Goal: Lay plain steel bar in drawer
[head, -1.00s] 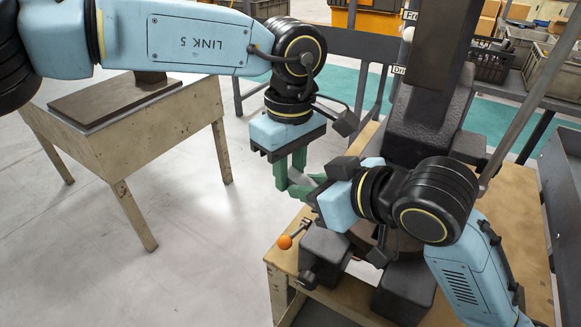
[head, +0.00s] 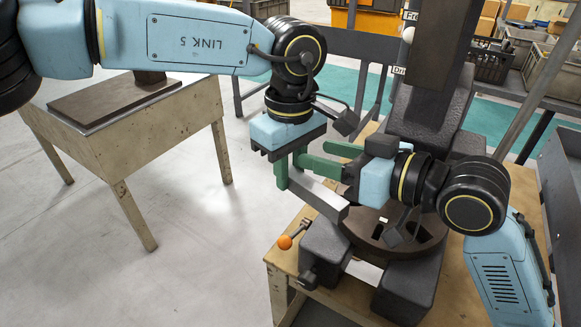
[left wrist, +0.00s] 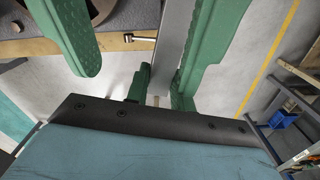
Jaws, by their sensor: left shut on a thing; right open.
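The plain steel bar (head: 322,198) is a grey square-section bar. My left gripper (head: 290,174) points down and is shut on its left end, holding it in the air beside the press. The bar's right end is free, above the press's front. The left wrist view shows the bar (left wrist: 173,42) running away from the gripper. No drawer can be made out clearly.
The dark arbor press (head: 421,120) with its round plate (head: 378,238) stands on a wooden-topped bench (head: 277,262). An orange-knobbed handle (head: 285,242) is at its front left. A separate table (head: 105,112) stands left, with clear floor between.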

